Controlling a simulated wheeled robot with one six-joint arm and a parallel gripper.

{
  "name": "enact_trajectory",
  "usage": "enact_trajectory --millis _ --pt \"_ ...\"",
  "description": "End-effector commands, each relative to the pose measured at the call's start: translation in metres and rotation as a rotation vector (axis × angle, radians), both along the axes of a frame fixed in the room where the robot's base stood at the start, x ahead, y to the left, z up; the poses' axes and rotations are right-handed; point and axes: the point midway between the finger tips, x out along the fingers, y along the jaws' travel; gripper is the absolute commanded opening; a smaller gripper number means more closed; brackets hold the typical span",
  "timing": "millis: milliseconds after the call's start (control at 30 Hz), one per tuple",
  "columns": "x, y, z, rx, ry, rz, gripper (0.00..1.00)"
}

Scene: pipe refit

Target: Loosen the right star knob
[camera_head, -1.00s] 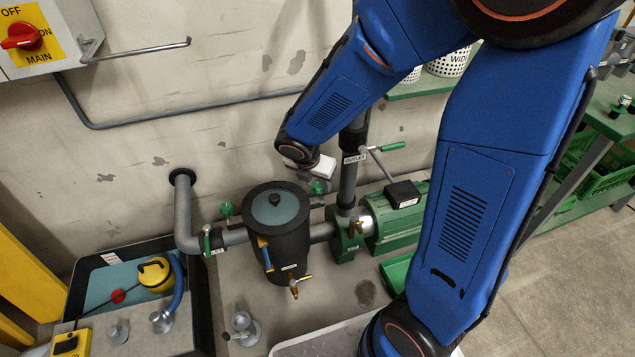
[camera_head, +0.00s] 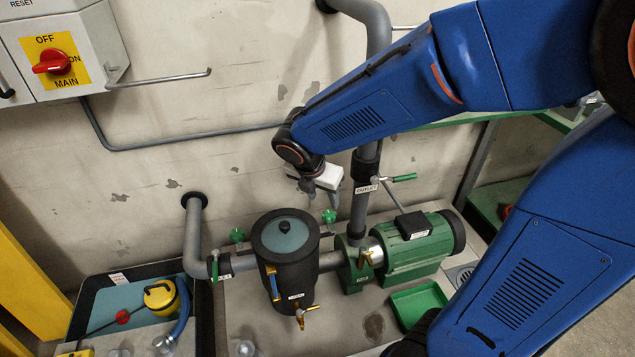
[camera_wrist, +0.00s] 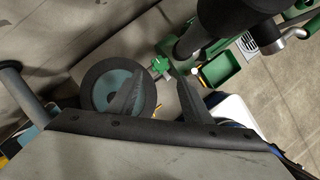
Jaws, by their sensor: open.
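The right star knob (camera_head: 329,217) is green and sits behind the right rim of the black canister (camera_head: 285,262), left of the vertical outlet pipe. It also shows in the wrist view (camera_wrist: 160,65), beyond and between the two dark fingers. A second green star knob (camera_head: 237,235) sits to the left of the canister. My gripper (camera_head: 322,190) is open and empty, hanging just above the right star knob with a visible gap. Its fingers (camera_wrist: 160,90) point down toward the canister lid and knob. Part of the knob's mount is hidden.
The outlet pipe (camera_head: 360,208) with its green-handled valve (camera_head: 403,178) stands close to the right of my gripper. A green pump motor (camera_head: 415,245) and green tray (camera_head: 418,303) are to the right. The wall is close behind.

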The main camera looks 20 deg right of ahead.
Motion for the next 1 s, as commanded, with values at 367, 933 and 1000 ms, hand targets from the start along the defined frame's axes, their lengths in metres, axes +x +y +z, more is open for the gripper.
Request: enact_trajectory --millis 367,933,1000 --pt "-0.017 0.017 0.059 0.001 -0.002 0.002 0.45" --pt "-0.021 0.02 0.07 0.0 0.0 0.0 0.45" --pt "-0.021 0.02 0.07 0.0 0.0 0.0 0.45"
